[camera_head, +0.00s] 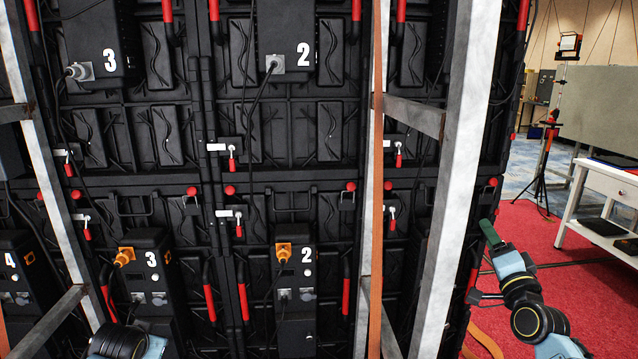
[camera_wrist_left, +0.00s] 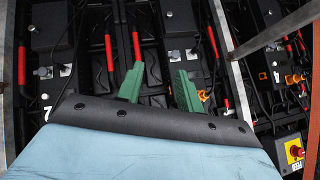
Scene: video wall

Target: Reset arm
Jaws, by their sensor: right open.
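My right arm comes in at the lower right of the head view. Its green-fingered gripper (camera_head: 490,234) is raised beside the right edge of the video wall and holds nothing that I can see. Only a dark and blue part of my left arm (camera_head: 126,342) shows at the bottom left of the head view; its gripper is outside that view. In the left wrist view my left gripper (camera_wrist_left: 160,88) has its two green fingers apart, with nothing visible between them, in front of the wall's back. A blue and black cover hides the lower part of that view.
The black video wall back (camera_head: 340,133) carries numbered boxes, red handles and cables. Grey metal posts (camera_head: 463,150) and an orange strap (camera_head: 377,190) stand before it. At right are a white table (camera_head: 606,184), a tripod (camera_head: 545,165) and open red carpet (camera_head: 515,215).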

